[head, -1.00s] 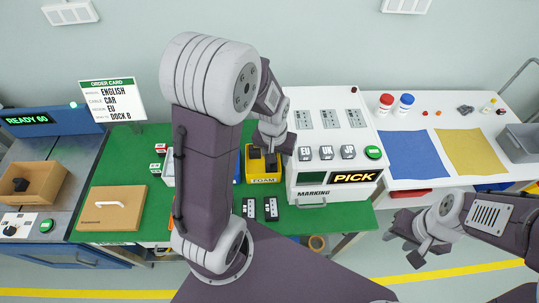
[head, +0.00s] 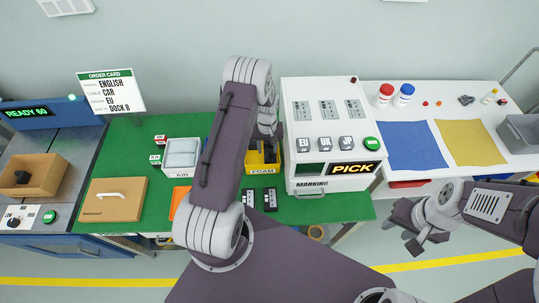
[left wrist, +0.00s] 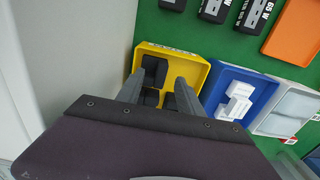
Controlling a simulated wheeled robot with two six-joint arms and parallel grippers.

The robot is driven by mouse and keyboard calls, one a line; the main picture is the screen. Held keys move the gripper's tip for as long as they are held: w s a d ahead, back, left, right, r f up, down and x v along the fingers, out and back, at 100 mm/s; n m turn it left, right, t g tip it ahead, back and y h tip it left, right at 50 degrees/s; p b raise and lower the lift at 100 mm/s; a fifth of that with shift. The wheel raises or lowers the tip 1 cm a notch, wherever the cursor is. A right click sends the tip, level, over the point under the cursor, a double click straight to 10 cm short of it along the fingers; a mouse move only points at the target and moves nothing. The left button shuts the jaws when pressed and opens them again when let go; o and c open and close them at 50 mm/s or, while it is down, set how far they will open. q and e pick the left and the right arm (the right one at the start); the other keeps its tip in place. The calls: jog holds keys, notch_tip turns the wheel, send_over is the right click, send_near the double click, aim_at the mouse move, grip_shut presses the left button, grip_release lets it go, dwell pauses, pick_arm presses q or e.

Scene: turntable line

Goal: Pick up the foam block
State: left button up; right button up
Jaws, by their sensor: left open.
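Black foam blocks lie in the yellow bin (head: 263,170) labelled FOAM on the green worktop. In the left wrist view one dark block (left wrist: 154,71) shows at the bin's upper left, with other dark blocks lower down, partly hidden by my fingers. My left gripper (left wrist: 160,80) is open, its two fingers apart over the yellow bin, with nothing seen between them but bin and blocks. In the head view the left gripper (head: 265,150) is at the bin, largely hidden by its own arm. My right gripper (head: 403,238) is open and empty, out in front of the right table.
A blue bin (left wrist: 215,80) with white pieces and a grey-white bin (left wrist: 290,110) stand beside the yellow one. The white marking machine (head: 330,120) rises close on the right. Black adapters (head: 270,199) and a cardboard box (head: 113,205) lie on the worktop.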

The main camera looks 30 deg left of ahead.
aim_at(267, 156)
pick_arm(q)
jog(key=shift+f, duration=0.25)
jog(key=f+p, duration=0.1)
jog(key=f, duration=0.1)
jog(key=f+p, duration=0.1)
jog(key=f, duration=0.1)
jog(key=shift+s+a, duration=0.1)
jog(key=shift+a, duration=0.1)
jog(key=shift+f, duration=0.4)
grip_shut()
jog(key=shift+r, duration=0.1)
jog(key=shift+r+b, duration=0.3)
jog(key=shift+r, duration=0.2)
notch_tip(267, 156, up, 3)
jog(key=shift+b, duration=0.65)
jog(key=s+d+r+b, duration=0.1)
jog(key=s+d+r, duration=0.3)
jog(key=s+r, duration=0.3)
jog(key=s, duration=0.3)
jog(key=shift+s+d+b, duration=0.2)
jog(key=shift+s+b, duration=0.15)
